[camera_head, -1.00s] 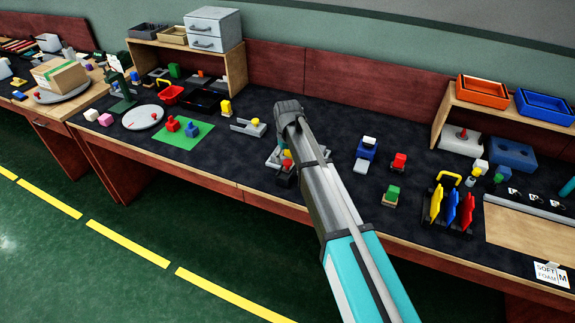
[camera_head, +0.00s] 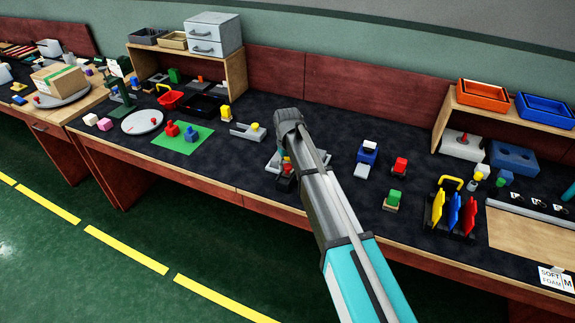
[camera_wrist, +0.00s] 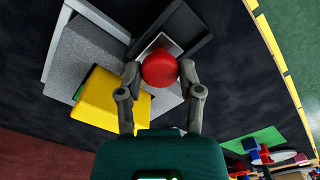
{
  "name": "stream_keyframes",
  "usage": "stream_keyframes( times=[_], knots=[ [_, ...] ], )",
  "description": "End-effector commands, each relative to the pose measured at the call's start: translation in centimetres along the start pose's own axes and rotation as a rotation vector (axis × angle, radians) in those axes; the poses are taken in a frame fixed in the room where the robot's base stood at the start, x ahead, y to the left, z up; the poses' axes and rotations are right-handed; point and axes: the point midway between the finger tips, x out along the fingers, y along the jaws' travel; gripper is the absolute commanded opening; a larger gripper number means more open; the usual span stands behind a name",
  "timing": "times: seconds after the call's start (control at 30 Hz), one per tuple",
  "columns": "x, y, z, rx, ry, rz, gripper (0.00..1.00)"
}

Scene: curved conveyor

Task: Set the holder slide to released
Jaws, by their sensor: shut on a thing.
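The holder (camera_head: 271,165) is a grey fixture near the front of the dark bench, mostly behind my arm in the head view. In the wrist view it shows as grey blocks (camera_wrist: 88,55) with a yellow block (camera_wrist: 108,104) beside them. A round red knob (camera_wrist: 160,68), which looks like the slide's handle, stands on a light plate between dark rails. My gripper (camera_wrist: 159,73) is shut on the red knob, one finger on each side. In the head view my fingers are hidden behind the wrist. The slide's position cannot be told clearly.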

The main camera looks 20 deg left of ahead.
Motion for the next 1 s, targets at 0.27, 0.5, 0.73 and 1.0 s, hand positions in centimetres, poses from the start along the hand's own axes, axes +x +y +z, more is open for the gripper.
stream_keyframes(
  times=[0.27, 0.5, 0.73, 1.0],
  knots=[
    [0.0, -0.1, 0.1, 0.000, 0.000, 0.000, 0.00],
    [0.0, -1.9, 2.1, -0.001, 0.000, 0.000, 0.00],
    [0.0, -2.3, 2.4, -0.001, -0.002, -0.003, 0.00],
    [0.0, -2.4, 2.4, -0.001, -0.004, -0.003, 0.79]
  ],
)
